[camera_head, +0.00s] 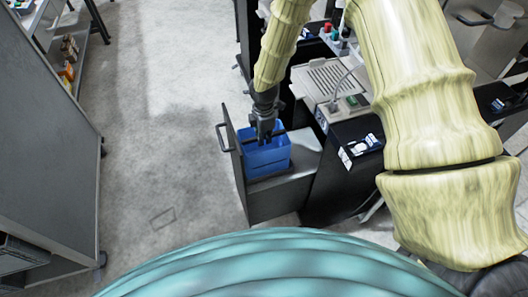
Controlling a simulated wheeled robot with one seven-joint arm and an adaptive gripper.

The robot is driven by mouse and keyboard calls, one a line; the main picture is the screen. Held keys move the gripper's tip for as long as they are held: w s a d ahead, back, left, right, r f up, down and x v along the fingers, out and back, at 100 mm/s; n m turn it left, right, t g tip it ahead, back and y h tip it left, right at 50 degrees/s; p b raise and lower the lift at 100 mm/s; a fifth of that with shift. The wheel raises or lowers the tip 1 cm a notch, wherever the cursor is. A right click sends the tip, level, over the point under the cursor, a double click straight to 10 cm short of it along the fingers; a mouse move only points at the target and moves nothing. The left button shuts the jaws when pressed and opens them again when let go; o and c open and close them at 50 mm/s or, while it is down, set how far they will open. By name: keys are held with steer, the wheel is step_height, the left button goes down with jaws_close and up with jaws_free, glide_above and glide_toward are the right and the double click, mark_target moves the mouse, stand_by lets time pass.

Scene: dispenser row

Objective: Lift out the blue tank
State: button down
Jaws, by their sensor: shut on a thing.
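The blue tank (267,157) is a box-shaped container in an open pull-out drawer (283,198) at the middle of the view. The drawer's front panel with its handle (224,137) faces left. My gripper (265,137) points down at the top of the tank and is shut on it, near a dark bar across its top. The fingertips are small and partly hidden against the tank. I cannot tell whether the tank's bottom touches the drawer floor.
A dispenser with a grated tray (325,79) stands right of the drawer, with bottles (335,34) behind it. A grey cabinet (50,130) stands at the left, with a shelf of small items (68,55) beyond. The floor (160,130) between is clear.

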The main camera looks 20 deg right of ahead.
steer(key=shift+r, duration=0.1)
step_height(320, 180, up, 10)
steer(key=shift+f+b, duration=0.15)
steer(key=shift+b, duration=0.75)
steer(key=shift+r, duration=0.25)
